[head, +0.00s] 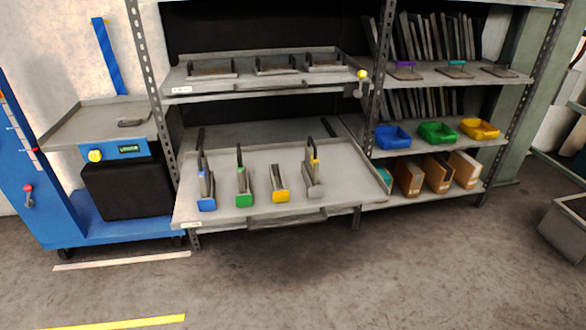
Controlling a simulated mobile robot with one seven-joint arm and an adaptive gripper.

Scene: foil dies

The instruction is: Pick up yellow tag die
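Several dies stand in a row on a pulled-out grey tray (260,214) of the middle rack. From the left come a blue-ended die (206,190), a green-ended die (243,188), a yellow-ended die (280,185) and a grey die (312,181). The yellow-ended die is shorter and shows no tall dark handle. The grey die has a tall dark handle and a small yellow mark near its top. Which yellow marking is a tag is too small to tell. My gripper is not in view.
An upper tray (255,88) holds several dies. A blue cart (110,220) with a grey top stands left. Blue (392,137), green (437,133) and yellow (479,129) bins sit on the right shelf. A grey container (562,235) is at far right. The floor in front is clear.

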